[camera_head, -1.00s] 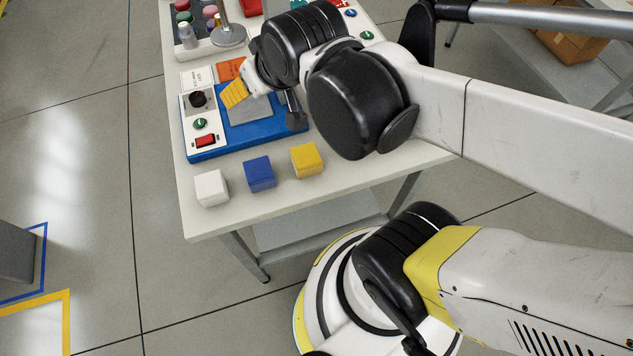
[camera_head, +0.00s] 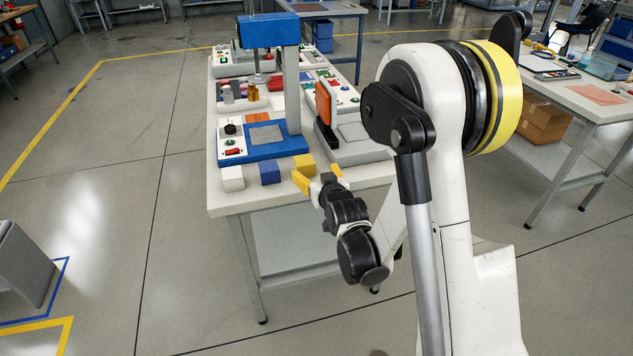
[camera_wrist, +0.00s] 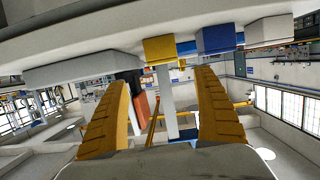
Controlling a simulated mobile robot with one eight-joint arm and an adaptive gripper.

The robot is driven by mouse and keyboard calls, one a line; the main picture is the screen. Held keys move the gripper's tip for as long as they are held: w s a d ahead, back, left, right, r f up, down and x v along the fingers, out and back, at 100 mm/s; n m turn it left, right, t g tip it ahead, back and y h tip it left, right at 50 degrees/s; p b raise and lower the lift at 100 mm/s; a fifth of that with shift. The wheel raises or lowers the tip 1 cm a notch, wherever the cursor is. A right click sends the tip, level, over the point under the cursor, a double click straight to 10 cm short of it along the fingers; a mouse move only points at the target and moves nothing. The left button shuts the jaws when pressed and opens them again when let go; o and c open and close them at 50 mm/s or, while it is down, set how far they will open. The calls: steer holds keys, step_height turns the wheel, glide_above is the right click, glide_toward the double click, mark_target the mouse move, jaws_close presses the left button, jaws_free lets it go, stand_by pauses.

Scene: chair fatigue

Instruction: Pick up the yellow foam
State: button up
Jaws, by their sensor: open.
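The yellow foam (camera_head: 304,163) is a small cube near the front edge of the white table, the rightmost of three cubes in the head view. In the upside-down wrist view, the yellow foam (camera_wrist: 160,50) shows just beyond and between the fingertips. My gripper (camera_head: 319,175) has yellow fingers spread apart and stands in front of the table edge, close to the foam. In the wrist view, my gripper (camera_wrist: 162,78) is open with nothing between its fingers.
A blue foam cube (camera_head: 269,172) and a white cube (camera_head: 232,178) stand left of the yellow one. Behind them is a blue machine (camera_head: 262,153) with a tall column. A grey machine (camera_head: 355,152) is to its right.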

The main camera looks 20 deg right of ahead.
mark_target(306, 164)
steer(key=x, duration=0.5)
steer(key=shift+w+f, duration=0.2)
steer(key=shift+w, duration=0.05)
steer(key=b+x, duration=0.1)
steer(key=x, duration=0.2)
steer(key=b+x, duration=0.1)
steer(key=x, duration=0.1)
steer(key=shift+w+a+f+b, duration=0.2)
steer(key=shift+w+a+b, duration=0.05)
steer(key=shift+b, duration=0.1)
steer(key=c, duration=1.2)
